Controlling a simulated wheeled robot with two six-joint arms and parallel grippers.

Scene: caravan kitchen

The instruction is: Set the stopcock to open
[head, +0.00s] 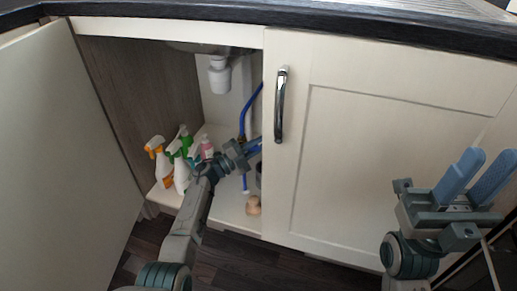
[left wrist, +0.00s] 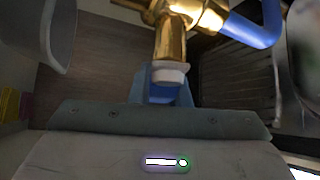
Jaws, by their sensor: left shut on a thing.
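The stopcock (head: 242,138) is a small brass fitting on the blue pipe inside the open cupboard. In the left wrist view its brass body (left wrist: 176,38) fills the top middle, with a white-collared end (left wrist: 169,75) pointing down toward my fingers. My left gripper (head: 248,148) reaches into the cupboard and is shut on the stopcock; its blue fingers (left wrist: 165,96) show just below the white collar. The fingers hide the gripped part, so I cannot tell how the handle is turned. My right gripper (head: 478,177) is open and empty in front of the closed door.
Spray bottles (head: 181,172) and a pink bottle (head: 207,147) stand left of my left gripper. A white drain trap (head: 218,75) hangs above. The closed right door (head: 380,150) borders the opening; the left door (head: 55,150) stands open. A tan object (head: 253,205) lies low inside.

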